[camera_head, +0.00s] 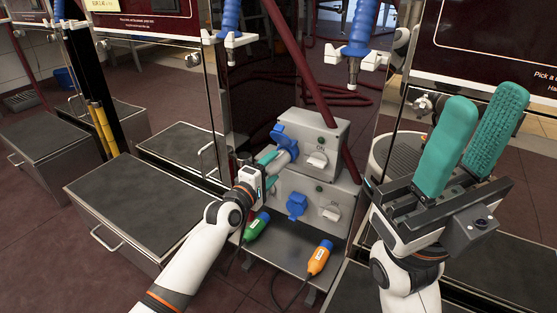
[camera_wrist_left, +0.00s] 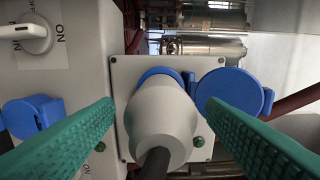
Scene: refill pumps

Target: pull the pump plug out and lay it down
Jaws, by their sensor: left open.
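The pump plug is a pale grey-white body in the upper blue socket; in the left wrist view the plug (camera_wrist_left: 160,120) sits in the centre, its black cable coming towards the camera. The plug also shows in the head view (camera_head: 285,145). The socket's blue lid (camera_wrist_left: 235,92) stands open beside it. My left gripper (camera_head: 268,168) is open in front of the socket box, its teal fingers on either side of the plug. A gap shows between each finger and the plug. My right gripper (camera_head: 472,130) is raised at the right, its teal fingers apart and empty.
The grey socket box (camera_head: 345,140) carries white switches and a lower blue socket (camera_head: 297,205). A green connector (camera_head: 256,227) and an orange connector (camera_head: 320,258) lie on the metal shelf (camera_head: 283,262) below. Blue nozzles hang above. A dark-topped box (camera_head: 130,195) stands at left.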

